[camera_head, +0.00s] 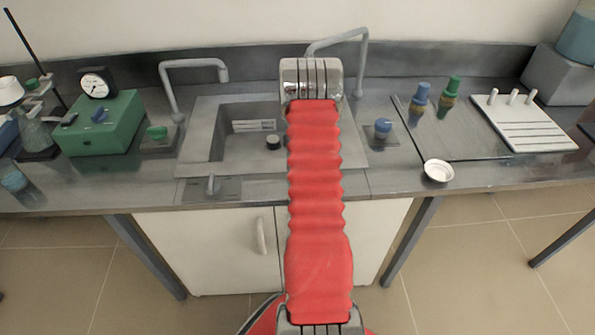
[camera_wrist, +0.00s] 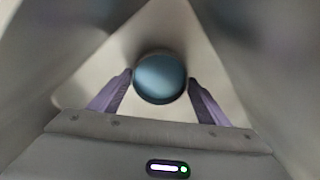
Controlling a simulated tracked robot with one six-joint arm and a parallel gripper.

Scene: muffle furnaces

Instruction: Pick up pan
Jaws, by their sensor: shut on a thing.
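In the wrist view, the two purple fingers of my gripper (camera_wrist: 160,82) stand on either side of a round blue-grey thing (camera_wrist: 160,76) with a dark rim and are shut on it. I cannot tell whether this is the pan. In the head view, my red arm covers the middle of the bench, and my gripper is out of sight. A small round white dish (camera_head: 438,171) that may be the pan sits near the bench's front edge on the right.
The bench has a sink (camera_head: 240,140) with two grey taps. A green box with a dial (camera_head: 100,125) stands on the left. Blue-capped (camera_head: 419,98) and green-capped (camera_head: 450,92) bottles and a white rack (camera_head: 525,125) stand on the right. Pale surfaces surround the fingers in the wrist view.

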